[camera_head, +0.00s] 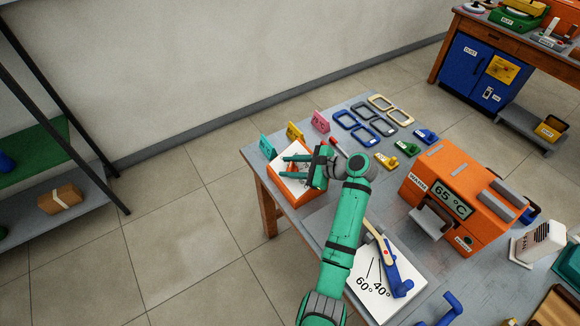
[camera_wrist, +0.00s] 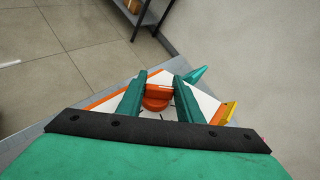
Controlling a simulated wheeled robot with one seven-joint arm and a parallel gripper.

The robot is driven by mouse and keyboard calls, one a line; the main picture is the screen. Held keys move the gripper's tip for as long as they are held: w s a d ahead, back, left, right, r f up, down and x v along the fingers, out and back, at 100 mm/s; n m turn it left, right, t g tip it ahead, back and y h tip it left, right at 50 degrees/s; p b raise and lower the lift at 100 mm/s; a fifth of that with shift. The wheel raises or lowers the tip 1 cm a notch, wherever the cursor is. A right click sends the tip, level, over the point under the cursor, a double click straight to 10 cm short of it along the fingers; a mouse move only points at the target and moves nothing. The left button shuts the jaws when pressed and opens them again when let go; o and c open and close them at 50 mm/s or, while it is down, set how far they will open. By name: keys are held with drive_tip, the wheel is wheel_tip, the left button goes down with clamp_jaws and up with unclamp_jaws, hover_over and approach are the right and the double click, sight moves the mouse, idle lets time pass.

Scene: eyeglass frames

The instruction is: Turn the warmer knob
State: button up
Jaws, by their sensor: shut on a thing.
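The orange-red knob (camera_wrist: 157,97) sits on the white face of an orange control box (camera_wrist: 100,101), between my gripper's two green fingers in the wrist view. My gripper (camera_wrist: 158,88) is shut on the knob, with one finger along each side. In the head view the box (camera_head: 305,201) stands at the table's left corner, and my gripper (camera_head: 284,167) reaches over it from the right. The knob is hard to make out there. The orange warmer (camera_head: 465,188) stands to the right, and its display (camera_head: 453,202) reads 65 °C.
Teal, yellow and pink tags (camera_head: 320,122) stand behind the box. Several eyeglass frames (camera_head: 381,127) lie at the back of the table (camera_head: 345,103). A white angle card (camera_head: 372,298) with a blue tool lies in front. A shelf rack (camera_head: 88,185) stands at far left.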

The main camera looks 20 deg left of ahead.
drive_tip(key=n+g+h, duration=0.2)
drive_tip(key=n+g, duration=0.2)
drive_tip(key=g, duration=0.2)
drive_tip(key=shift+s+f+n+g+h, duration=0.1)
drive_tip(key=shift+n+g+h, duration=0.6)
drive_tip(key=shift+g+h, duration=0.15)
drive_tip(key=shift+s+f+n+g+h, duration=0.1)
drive_tip(key=shift+n+g+h, duration=0.65)
drive_tip(key=shift+h, duration=0.1)
drive_tip(key=shift+f+n+g+h, duration=0.1)
drive_tip(key=shift+n+g+h, duration=0.25)
drive_tip(key=shift+h, duration=0.15)
drive_tip(key=o, duration=1)
drive_tip(key=shift+a, duration=0.1)
drive_tip(key=shift+o, duration=0.2)
